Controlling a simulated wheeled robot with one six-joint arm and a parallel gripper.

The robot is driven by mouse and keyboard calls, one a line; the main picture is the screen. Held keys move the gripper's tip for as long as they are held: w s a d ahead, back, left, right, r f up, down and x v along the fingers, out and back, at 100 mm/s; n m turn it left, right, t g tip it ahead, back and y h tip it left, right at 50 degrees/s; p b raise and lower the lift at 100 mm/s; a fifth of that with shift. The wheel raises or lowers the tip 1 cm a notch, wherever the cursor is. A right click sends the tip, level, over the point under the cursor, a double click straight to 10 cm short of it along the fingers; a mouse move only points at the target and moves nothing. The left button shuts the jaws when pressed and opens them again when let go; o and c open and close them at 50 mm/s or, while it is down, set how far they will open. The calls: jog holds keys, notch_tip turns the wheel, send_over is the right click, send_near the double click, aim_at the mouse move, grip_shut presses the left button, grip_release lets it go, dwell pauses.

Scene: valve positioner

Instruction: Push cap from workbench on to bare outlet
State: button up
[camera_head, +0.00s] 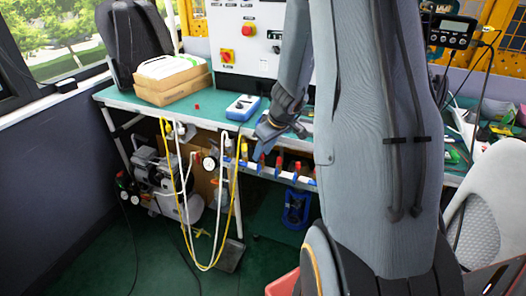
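A small red piece (196,106), which looks like the cap, lies on the green workbench top (228,128) in front of the cardboard boxes. A pale manifold pipe (271,175) runs below the bench's front edge, with several outlets bearing red, yellow and blue parts. Which outlet is bare is too small to tell. My gripper (268,131) is at the bench's front edge, just above the manifold and to the right of the red piece, apart from it. Its fingers are dark and small here, so I cannot tell whether they are open or hold anything.
A blue-and-white meter (242,108) lies on the bench between the red piece and my gripper. Two stacked boxes (172,80) stand behind the red piece. Yellow and white hoses (236,215) hang in front of the bench. A compressor (157,175) stands below. My arm hides much of the right side.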

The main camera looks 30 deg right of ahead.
jog(key=shift+r, duration=0.1)
jog(key=a+v, duration=0.1)
jog(key=v, duration=0.7)
jog(key=s+a+r+m+g+h+p, duration=0.1)
jog(key=s+a+r+m+g, duration=0.2)
jog(key=s+a, duration=1.4)
jog(key=shift+s+a+r+g+p, duration=0.3)
jog(key=shift+s+g, duration=0.3)
jog(key=shift+s, duration=0.45)
jog(key=shift+d, duration=0.15)
